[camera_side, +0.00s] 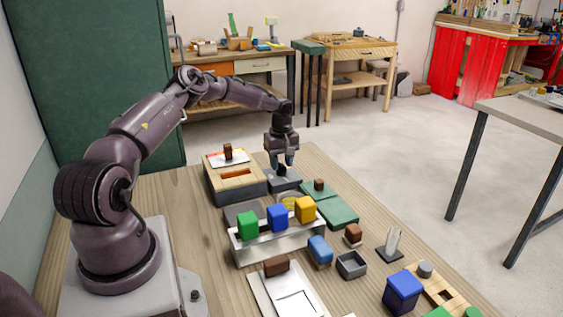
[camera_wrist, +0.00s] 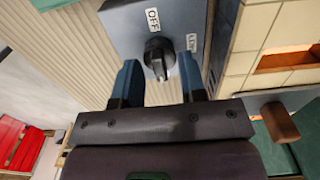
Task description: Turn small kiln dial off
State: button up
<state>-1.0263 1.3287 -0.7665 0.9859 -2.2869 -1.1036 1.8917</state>
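The small kiln's dial (camera_wrist: 158,57) is a dark round knob with a raised ridge, on a blue-grey control box (camera_wrist: 125,25). An OFF label (camera_wrist: 152,18) sits above it in the wrist view, and a second label (camera_wrist: 191,42) sits to its right. I cannot tell which end of the ridge is the pointer. My gripper (camera_wrist: 159,72) is open, with one finger on each side of the dial and visible gaps. In the side view my gripper (camera_side: 284,162) points down over the control box (camera_side: 285,181), and its fingers partly hide the dial.
The tan brick kiln (camera_side: 236,188), with an orange opening and a brown knob (camera_side: 228,151) on top, stands just left of the box. Green plates (camera_side: 337,210) lie to the right. A metal rack (camera_side: 278,245) with green, blue and yellow blocks stands in front.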

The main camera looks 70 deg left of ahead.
jog(key=shift+c, duration=0.2)
grip_shut()
